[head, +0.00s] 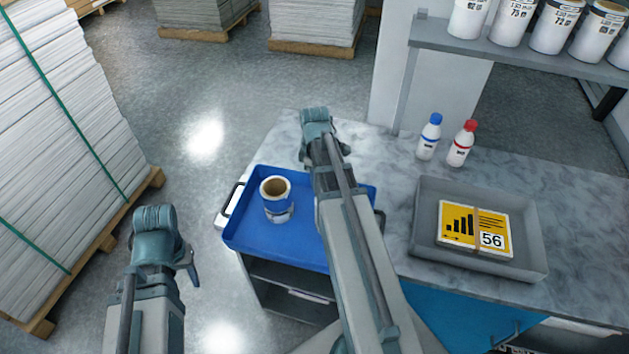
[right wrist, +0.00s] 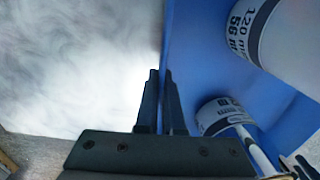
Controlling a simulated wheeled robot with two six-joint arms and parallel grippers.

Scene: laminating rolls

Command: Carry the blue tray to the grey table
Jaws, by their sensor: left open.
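The blue tray (head: 250,245) sits level on top of a small cart, beside the pale marbled grey table (head: 400,170). A white roll with a brown core and blue band (head: 277,200) stands in it. My right arm crosses over the tray and hides part of it. In the right wrist view, two rolls, one nearer (right wrist: 285,45) and one lower (right wrist: 222,112), show inside the tray. There my right gripper (right wrist: 161,75) has its fingers close together, one on each side of the tray wall. My left gripper (head: 160,238) is open and empty, left of the tray and apart from it.
A grey tray (head: 430,245) with a yellow card marked 56 lies on the table. Blue-capped (head: 429,138) and red-capped (head: 461,145) bottles stand behind it. A shelf (head: 520,58) holds several white tubs. A tall strapped stack (head: 60,150) stands at left. Floor between is clear.

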